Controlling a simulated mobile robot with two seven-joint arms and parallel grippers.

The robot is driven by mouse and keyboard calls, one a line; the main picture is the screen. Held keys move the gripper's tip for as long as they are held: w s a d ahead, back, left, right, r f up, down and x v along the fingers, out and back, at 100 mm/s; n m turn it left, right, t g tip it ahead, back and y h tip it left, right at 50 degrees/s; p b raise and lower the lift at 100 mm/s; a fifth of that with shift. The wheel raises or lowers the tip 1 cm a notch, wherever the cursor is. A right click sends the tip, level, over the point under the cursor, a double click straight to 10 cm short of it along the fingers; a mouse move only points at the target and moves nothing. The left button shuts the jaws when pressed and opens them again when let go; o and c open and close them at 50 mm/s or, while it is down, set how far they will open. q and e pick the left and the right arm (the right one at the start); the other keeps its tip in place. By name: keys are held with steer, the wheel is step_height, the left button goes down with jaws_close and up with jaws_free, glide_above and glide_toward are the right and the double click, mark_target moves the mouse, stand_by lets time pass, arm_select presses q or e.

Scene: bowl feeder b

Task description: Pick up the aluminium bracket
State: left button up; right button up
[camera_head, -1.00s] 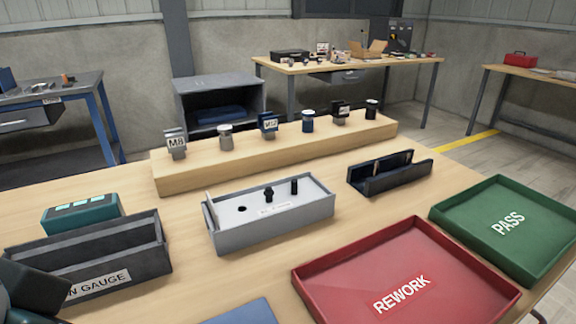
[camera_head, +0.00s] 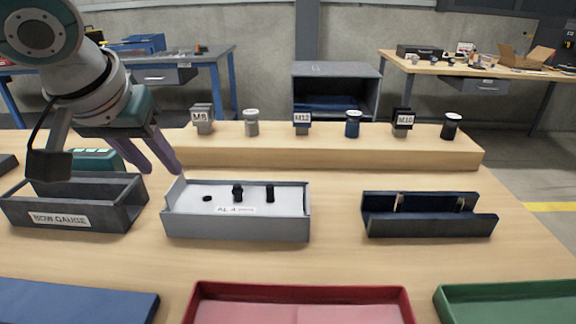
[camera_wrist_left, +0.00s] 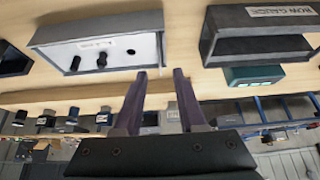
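I cannot make out the aluminium bracket for certain. A thin pale upright piece (camera_head: 175,190) at the left end of the grey fixture box (camera_head: 237,228) may be it. The box has a pale top with two black pegs and a dark hole. My left gripper (camera_head: 165,172) is open, its two purple-grey fingers pointing down just above and behind the box's left end. My right gripper is not in view.
The dark bow gauge tray (camera_head: 115,220) is left of the box, a dark channel block (camera_head: 430,226) right of it. A wooden step (camera_head: 330,156) with several gauges runs behind. Red (camera_head: 300,290) and green (camera_head: 510,292) trays and a blue mat (camera_head: 75,302) lie in front.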

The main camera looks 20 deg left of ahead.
mark_target(173, 183)
arm_select(q)
steer(key=b+x, duration=0.1)
steer(key=x, duration=0.4)
steer(key=shift+w+f, duration=0.15)
steer(key=shift+f, duration=0.2)
jaws_close()
steer(key=shift+r, duration=0.1)
stand_by(1.0)
